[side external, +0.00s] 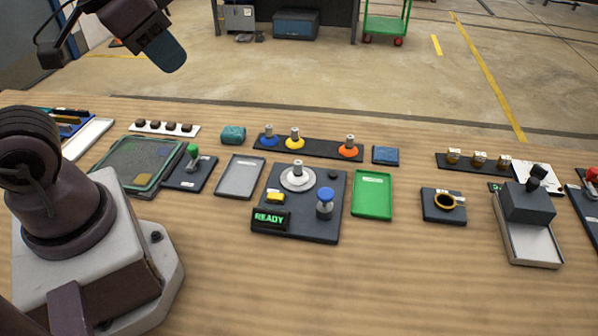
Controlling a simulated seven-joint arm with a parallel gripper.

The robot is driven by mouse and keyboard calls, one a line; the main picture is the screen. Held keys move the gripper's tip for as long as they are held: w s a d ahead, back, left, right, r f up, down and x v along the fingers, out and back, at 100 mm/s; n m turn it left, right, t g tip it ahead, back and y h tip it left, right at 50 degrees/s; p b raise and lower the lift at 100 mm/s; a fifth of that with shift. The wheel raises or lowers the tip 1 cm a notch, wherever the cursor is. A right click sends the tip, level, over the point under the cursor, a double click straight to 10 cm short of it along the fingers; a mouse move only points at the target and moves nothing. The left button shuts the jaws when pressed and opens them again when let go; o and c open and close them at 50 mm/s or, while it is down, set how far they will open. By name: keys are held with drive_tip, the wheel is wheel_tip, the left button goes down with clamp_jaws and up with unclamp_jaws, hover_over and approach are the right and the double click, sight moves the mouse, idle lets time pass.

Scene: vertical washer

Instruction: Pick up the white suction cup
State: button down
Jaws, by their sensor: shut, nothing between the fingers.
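The white suction cup (297,178) is a round white disc with a short metal stem, upright on the dark fixture plate (325,230) near the middle of the table. My gripper (166,53) is at the top left, high above the table and well away from the cup. It is shut and empty, tilted down to the right. Blue (269,136), yellow (294,139) and orange (348,147) suction cups stand upright on a dark rack behind the fixture.
The fixture also carries a yellow button (275,197), a blue-topped post (325,204) and a green "READY" display (270,219). A grey tray (240,177) lies left, a green tray (372,196) right. A dark block (527,203) stands further right. The front table is clear.

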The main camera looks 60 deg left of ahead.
idle(0.3)
drive_tip(key=c, duration=0.9)
unclamp_jaws()
drive_tip(key=n+g, duration=0.6)
drive_tip(key=n, duration=1.4)
hover_over(298, 162)
drive_tip(key=f, duration=2.5)
drive_tip(key=shift+s+d+f, duration=0.1)
drive_tip(key=shift+s+d, duration=0.15)
drive_tip(key=shift+d, duration=0.1)
drive_tip(key=shift+w+a+f, duration=0.1)
drive_tip(key=shift+a+f, duration=0.05)
drive_tip(key=shift+f, duration=1.35)
drive_tip(key=shift+w+a+f, duration=0.1)
drive_tip(key=shift+a+f, duration=0.05)
drive_tip(key=shift+f, duration=1.35)
